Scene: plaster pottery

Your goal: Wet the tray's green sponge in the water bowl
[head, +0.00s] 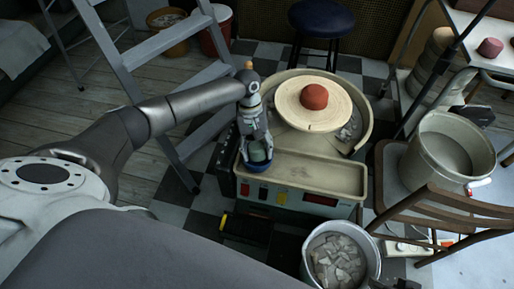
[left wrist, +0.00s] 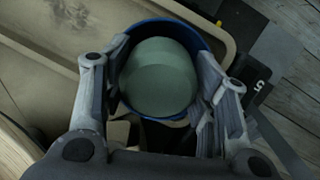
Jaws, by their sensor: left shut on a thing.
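The green sponge (left wrist: 157,78) is a rounded, pale green block between the fingers of my left gripper (left wrist: 162,75) in the left wrist view. The left gripper is shut on it. The blue water bowl (left wrist: 184,27) surrounds the sponge in that view, and I cannot tell how deep the sponge sits in it. In the head view my left gripper (head: 258,150) points down over the blue bowl (head: 256,167), at the left corner of the beige tray (head: 310,176). The sponge (head: 259,155) shows small between the fingers. The water is hidden.
A pottery wheel (head: 300,104) with a red clay lump (head: 314,96) stands behind the tray. A grey ladder (head: 150,55) stands near my left arm. A bucket of shards (head: 341,262), a large pail (head: 447,149) and a wooden chair (head: 440,215) are at right.

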